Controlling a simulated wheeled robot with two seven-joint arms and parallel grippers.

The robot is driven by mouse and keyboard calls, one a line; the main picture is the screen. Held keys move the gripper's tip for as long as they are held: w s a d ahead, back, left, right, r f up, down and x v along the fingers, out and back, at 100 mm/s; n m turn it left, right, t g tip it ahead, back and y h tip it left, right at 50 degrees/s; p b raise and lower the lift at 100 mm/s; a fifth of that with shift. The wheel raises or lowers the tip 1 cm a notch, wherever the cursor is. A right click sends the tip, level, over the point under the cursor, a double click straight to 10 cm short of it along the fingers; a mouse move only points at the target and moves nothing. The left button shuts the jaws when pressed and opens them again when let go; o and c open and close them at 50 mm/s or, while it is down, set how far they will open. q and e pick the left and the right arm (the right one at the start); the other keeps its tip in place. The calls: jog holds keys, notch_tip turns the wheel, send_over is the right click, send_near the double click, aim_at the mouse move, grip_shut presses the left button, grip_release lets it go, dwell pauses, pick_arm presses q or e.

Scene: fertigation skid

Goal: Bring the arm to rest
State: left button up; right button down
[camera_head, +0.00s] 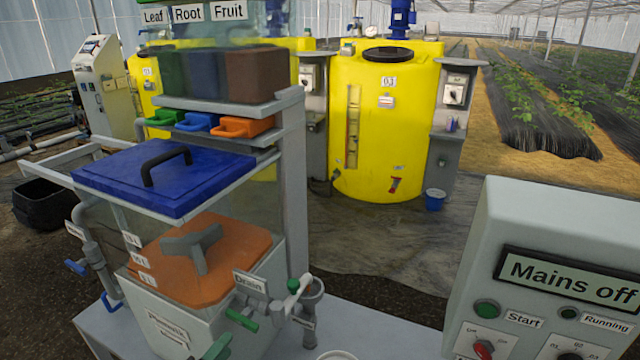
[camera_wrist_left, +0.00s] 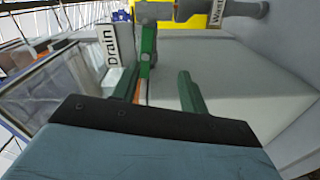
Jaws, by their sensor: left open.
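My left gripper (camera_head: 218,347) shows only as a small green part at the bottom edge of the head view. In the left wrist view its two green fingers (camera_wrist_left: 159,90) are apart. A green valve lever (camera_head: 242,320) under the Drain label (camera_head: 249,283) is just above and right of it. That lever (camera_wrist_left: 148,48) appears beyond the fingers in the wrist view, near the left one; I cannot tell whether they touch. Nothing is seen held. My right gripper is not in view.
A tank with a blue lid (camera_head: 165,178) and an orange inner panel (camera_head: 205,262) stands close by. A control box reading "Mains off" (camera_head: 572,281) stands at right. A yellow tank (camera_head: 385,120) is behind.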

pick_arm(q)
jog(key=s+a+f+m+g+y, duration=0.1)
jog(key=s+f+m+g, duration=0.1)
jog(key=s+f, duration=0.5)
jog(key=s+a+f+m+g+y, duration=0.2)
jog(key=f+m+g, duration=0.1)
jog(key=f, duration=0.7)
jog(key=s+a+f+m+g+y, duration=0.1)
jog(key=s+f+m+g, duration=0.1)
jog(key=s+f, duration=0.5)
jog(key=s+d+f+m+g, duration=0.1)
jog(key=s+f+m+g, duration=0.1)
jog(key=s+f, duration=0.3)
jog(key=s+d+f+m+g+y, duration=0.1)
jog(key=s+f+m+g, duration=0.2)
jog(key=s, duration=0.8)
jog(key=s+d+f+m+g, duration=0.1)
jog(key=s+f+m+g, duration=0.1)
jog(key=s+f, duration=0.4)
jog(key=s+g, duration=0.1)
jog(key=s, duration=0.2)
jog(key=shift+f+g+y, duration=0.3)
jog(key=shift+f+y, duration=0.1)
jog(key=shift+w, duration=0.1)
jog(key=shift+c, duration=0.4)
